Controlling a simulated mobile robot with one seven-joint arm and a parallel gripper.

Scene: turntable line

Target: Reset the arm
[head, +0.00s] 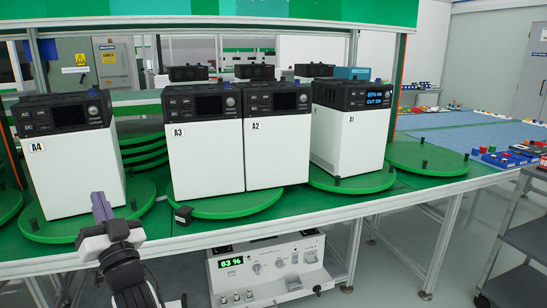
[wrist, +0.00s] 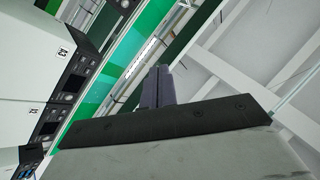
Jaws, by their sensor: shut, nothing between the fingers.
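My gripper (head: 101,207) is raised in front of the table's near edge, at the lower left of the head view. Its fingers are together and hold nothing, and they point up. In the wrist view the shut fingers (wrist: 157,86) stand against the ceiling and the upper frame of the line. My gripper overlaps the lower part of the box marked A4 (head: 70,168) in the head view. I cannot tell the exact gap between them.
White boxes marked A3 (head: 205,160), A2 (head: 277,152) and A1 (head: 340,140) stand on green turntables along the green table (head: 420,190). A small black block (head: 183,216) sits at the table's front edge. A white unit (head: 268,268) reading 63 % is below. A grey cart (head: 515,285) stands right.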

